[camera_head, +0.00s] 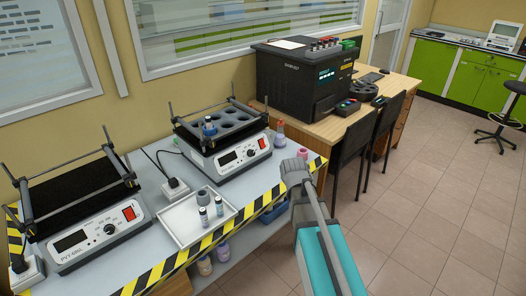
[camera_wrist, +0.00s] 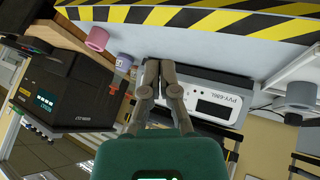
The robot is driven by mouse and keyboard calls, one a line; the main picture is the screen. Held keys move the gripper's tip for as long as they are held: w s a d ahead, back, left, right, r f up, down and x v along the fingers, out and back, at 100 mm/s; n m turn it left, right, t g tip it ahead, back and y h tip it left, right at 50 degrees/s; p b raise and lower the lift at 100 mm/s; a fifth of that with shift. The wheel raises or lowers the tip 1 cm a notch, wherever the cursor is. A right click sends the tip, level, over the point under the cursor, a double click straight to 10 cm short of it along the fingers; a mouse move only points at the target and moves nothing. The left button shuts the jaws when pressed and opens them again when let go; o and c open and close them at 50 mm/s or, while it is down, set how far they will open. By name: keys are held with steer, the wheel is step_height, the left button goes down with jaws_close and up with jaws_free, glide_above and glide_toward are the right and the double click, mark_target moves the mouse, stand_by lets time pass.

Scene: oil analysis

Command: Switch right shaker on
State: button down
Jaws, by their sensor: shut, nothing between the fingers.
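The right shaker (camera_head: 228,162) stands at the back of the bench, with a dark display, a knob and a red switch (camera_head: 262,143) on its white front. My gripper (camera_head: 294,168) is shut and empty, to the right of the shaker near the striped bench edge. In the wrist view the picture is turned over; my shut fingertips (camera_wrist: 160,68) overlap one end of the shaker's front (camera_wrist: 205,97), and the red switch is not visible there. I cannot tell whether they touch it.
The left shaker (camera_head: 72,243) also has a red switch. A black analyser (camera_head: 290,80) stands behind.

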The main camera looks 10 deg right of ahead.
mark_target(263, 144)
steer(key=w+r+n+t+y+b, duration=0.1)
steer(key=w+r+n+t+b, duration=0.1)
steer(key=w+n+t+b, duration=0.9)
steer(key=w+t+b, duration=0.1)
steer(key=w+b, duration=0.2)
steer(key=w, duration=0.7)
steer(key=shift+d+n, duration=0.15)
steer(key=shift+n, duration=0.15)
steer(key=shift+w+f, duration=0.1)
steer(key=shift+w, duration=0.1)
steer(key=w+a+f+b, duration=0.3)
steer(key=w+a, duration=0.1)
steer(key=w, duration=0.2)
steer(key=shift+w+a, duration=0.25)
steer(key=shift+a, duration=0.15)
